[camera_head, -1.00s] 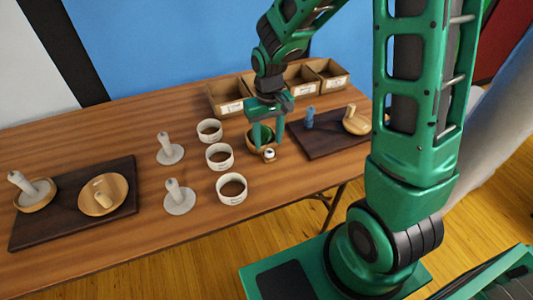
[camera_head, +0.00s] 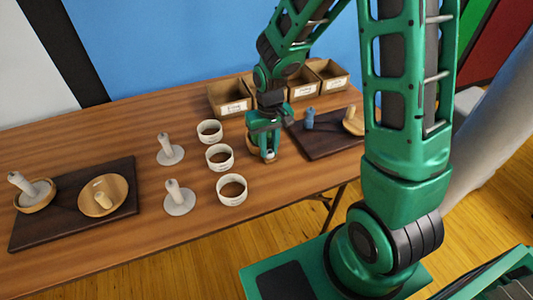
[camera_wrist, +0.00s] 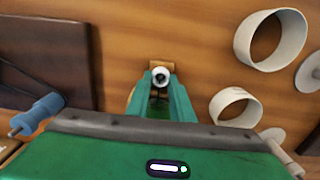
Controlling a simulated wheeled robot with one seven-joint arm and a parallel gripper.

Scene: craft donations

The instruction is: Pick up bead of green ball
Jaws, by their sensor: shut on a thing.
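The bead (camera_wrist: 161,74) is a small whitish ring with a dark hole, in front of a small wooden block in the wrist view. It also shows as a pale spot at my fingertips in the head view (camera_head: 269,154). My gripper (camera_wrist: 161,82) points down with its two green fingers closed on either side of the bead. In the head view my gripper (camera_head: 265,151) is low at the wooden bowl (camera_head: 277,151), hiding much of it. Green shows between the fingers in the wrist view, but I cannot tell whether it is the green ball.
Several white rings (camera_head: 220,157) stand to the left, with grey pegs on round bases (camera_head: 180,197) beyond. A dark board (camera_head: 325,140) with a blue piece (camera_head: 309,118) lies right. Cardboard boxes (camera_head: 230,97) line the back. Another dark board (camera_head: 60,220) is far left.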

